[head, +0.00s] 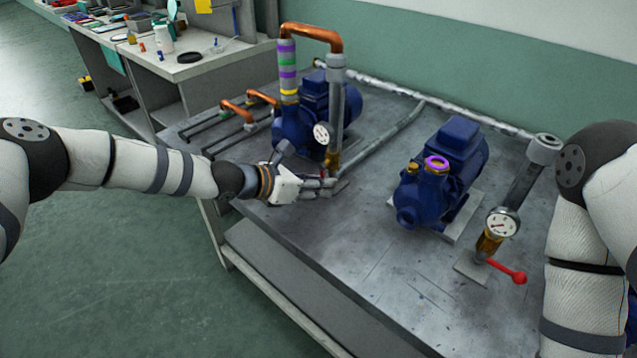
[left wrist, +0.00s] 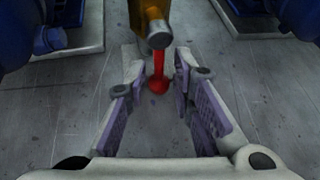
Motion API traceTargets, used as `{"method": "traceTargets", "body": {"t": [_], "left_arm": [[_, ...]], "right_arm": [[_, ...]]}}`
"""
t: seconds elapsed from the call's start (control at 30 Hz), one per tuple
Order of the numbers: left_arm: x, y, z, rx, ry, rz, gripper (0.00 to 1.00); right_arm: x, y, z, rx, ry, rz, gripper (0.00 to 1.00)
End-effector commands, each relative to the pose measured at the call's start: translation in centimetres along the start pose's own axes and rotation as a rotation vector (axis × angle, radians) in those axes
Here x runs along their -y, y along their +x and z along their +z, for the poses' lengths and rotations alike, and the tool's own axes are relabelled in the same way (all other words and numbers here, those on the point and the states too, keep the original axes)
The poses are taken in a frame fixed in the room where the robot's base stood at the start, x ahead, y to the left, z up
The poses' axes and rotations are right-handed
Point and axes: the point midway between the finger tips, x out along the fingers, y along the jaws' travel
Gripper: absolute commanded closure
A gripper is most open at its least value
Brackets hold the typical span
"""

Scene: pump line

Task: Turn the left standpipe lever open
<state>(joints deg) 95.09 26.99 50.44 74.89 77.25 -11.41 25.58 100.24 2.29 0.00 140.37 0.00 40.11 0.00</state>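The left standpipe (head: 336,110) rises by the left blue pump, with a round gauge (head: 321,133) and a brass valve at its foot. In the left wrist view the brass valve (left wrist: 150,15) shows at the top, and its red lever (left wrist: 158,80) sticks out toward my gripper. My left gripper (head: 330,184) is low over the bench at the valve. Its two fingers are open, one on each side of the lever's end, with gaps visible. My right gripper is out of view.
A right blue pump (head: 441,175) stands on the metal bench (head: 330,260). The right standpipe (head: 525,172) has its own red lever (head: 507,271). A grey pipe (head: 385,138) runs diagonally behind my left gripper. The bench front is clear.

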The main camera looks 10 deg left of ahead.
Motion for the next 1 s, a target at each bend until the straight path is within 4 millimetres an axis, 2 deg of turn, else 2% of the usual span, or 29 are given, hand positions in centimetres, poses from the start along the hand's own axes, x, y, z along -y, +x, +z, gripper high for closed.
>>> {"method": "traceTargets", "body": {"t": [0.27,0.37,0.47,0.7,0.83,1.0], "left_arm": [[0.0,0.0,0.0,0.000,-0.001,0.000,0.66],[-0.1,-0.7,-0.1,0.000,-0.003,0.002,0.66],[-0.2,-2.8,0.0,0.003,-0.006,0.002,0.66],[-0.1,-9.2,0.1,0.003,-0.001,0.002,0.66],[-0.1,-11.3,0.1,0.001,0.001,0.002,0.66],[0.0,-12.1,0.0,0.000,-0.001,0.000,0.66]], "right_arm": [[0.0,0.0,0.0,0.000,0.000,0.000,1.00],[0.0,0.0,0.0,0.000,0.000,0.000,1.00],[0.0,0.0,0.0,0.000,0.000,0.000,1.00],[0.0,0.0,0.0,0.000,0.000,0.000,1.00],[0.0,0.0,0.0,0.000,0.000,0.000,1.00],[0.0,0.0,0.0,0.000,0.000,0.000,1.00]]}}
